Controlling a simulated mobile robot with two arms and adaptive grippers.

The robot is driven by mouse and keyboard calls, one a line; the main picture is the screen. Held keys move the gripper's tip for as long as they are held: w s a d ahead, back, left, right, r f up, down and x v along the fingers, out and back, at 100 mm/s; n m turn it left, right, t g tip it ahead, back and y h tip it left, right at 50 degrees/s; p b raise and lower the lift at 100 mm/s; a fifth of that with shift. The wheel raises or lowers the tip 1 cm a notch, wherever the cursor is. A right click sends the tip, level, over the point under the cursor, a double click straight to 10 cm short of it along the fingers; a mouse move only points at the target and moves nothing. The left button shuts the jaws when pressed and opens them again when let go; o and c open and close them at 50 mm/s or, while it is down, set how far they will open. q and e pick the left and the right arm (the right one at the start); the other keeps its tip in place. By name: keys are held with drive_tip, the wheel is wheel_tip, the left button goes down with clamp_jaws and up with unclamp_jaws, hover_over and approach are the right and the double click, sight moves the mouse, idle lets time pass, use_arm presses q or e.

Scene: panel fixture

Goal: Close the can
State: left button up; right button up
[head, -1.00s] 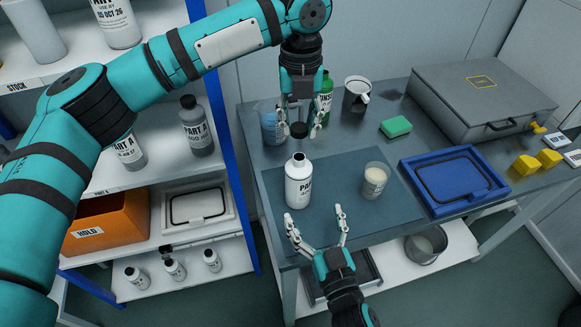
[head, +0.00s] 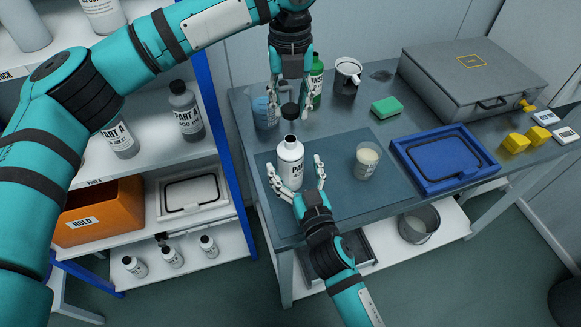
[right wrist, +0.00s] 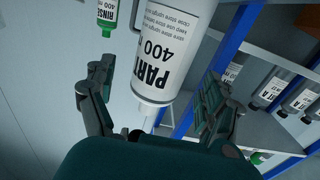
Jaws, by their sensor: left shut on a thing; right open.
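The can is a white bottle (head: 291,160) labelled PART, upright on the dark mat with its narrow neck uncapped. It also shows inverted in the right wrist view (right wrist: 168,60). My left gripper (head: 291,114) points down and is shut on a small black cap (head: 290,110), held just above the bottle's neck with a small gap. My right gripper (head: 296,176) is open, with one finger on each side of the bottle's body. In the right wrist view the bottle stands between the open fingers (right wrist: 158,82), with visible room on both sides.
A cup of pale contents (head: 367,160) stands right of the bottle on the mat (head: 335,200). A blue tray (head: 480,170), green sponge (head: 385,107) and grey case (head: 450,85) lie farther right. A blue beaker (head: 263,113) and green bottle (head: 316,80) stand behind, close to my left gripper.

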sight(291, 139)
drive_tip(key=shift+x, duration=1.75)
drive_tip(key=shift+c, duration=0.4)
clamp_jaws()
use_arm(q)
drive_tip(key=shift+f, duration=2.5)
drive_tip(key=shift+s+f, duration=0.15)
drive_tip(key=shift+f, duration=0.7)
drive_tip(key=shift+f, duration=0.6)
